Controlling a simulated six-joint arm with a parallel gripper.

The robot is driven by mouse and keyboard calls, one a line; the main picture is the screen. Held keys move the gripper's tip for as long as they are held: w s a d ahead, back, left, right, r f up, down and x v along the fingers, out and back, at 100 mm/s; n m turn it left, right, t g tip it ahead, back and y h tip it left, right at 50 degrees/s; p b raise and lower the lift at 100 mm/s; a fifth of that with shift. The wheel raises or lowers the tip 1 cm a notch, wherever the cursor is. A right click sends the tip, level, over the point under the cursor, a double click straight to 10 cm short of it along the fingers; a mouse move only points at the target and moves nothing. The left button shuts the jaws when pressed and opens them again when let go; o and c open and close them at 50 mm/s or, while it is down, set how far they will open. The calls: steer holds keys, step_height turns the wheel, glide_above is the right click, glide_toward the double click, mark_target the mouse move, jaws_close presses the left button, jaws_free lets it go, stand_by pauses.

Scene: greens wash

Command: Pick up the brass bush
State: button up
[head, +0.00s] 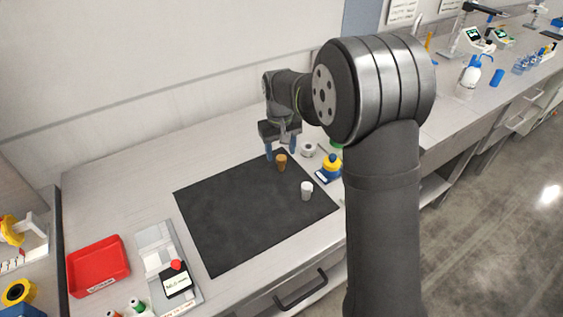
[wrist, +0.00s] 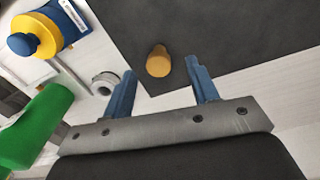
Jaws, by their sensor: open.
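The brass bush (head: 281,163) is a small orange-brown cylinder standing near the back right corner of the black mat (head: 235,226). In the wrist view the brass bush (wrist: 158,62) shows just beyond my fingertips, between their lines and nearer the left finger. My gripper (head: 281,152) is open and empty, with two blue fingers, and is above the back edge of the mat. It also shows in the wrist view (wrist: 162,74). I see no contact between the fingers and the bush.
Right of the mat are a yellow and blue object (head: 330,167), a pale ring-shaped item (head: 308,150) and a green item (wrist: 35,125). A red tray (head: 98,266) and a grey device (head: 165,262) stand at left. The mat's middle is clear.

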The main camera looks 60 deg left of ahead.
mark_target(281, 157)
steer(key=f, duration=0.4)
steer(key=shift+w+a+f, duration=0.15)
steer(key=shift+w+f, duration=0.05)
steer(key=c, duration=1.1)
steer(key=shift+o, duration=0.2)
steer(key=shift+r, duration=0.15)
step_height(281, 157, up, 4)
steer(key=shift+r, duration=0.1)
steer(key=w+d+r, duration=0.6)
steer(key=w+d, duration=0.1)
steer(key=d, duration=0.1)
steer(key=w+a+f, duration=0.1)
steer(key=w+a, duration=0.3)
steer(key=a, duration=0.6)
steer(key=shift+w+f, duration=0.25)
steer(key=shift+f, duration=0.1)
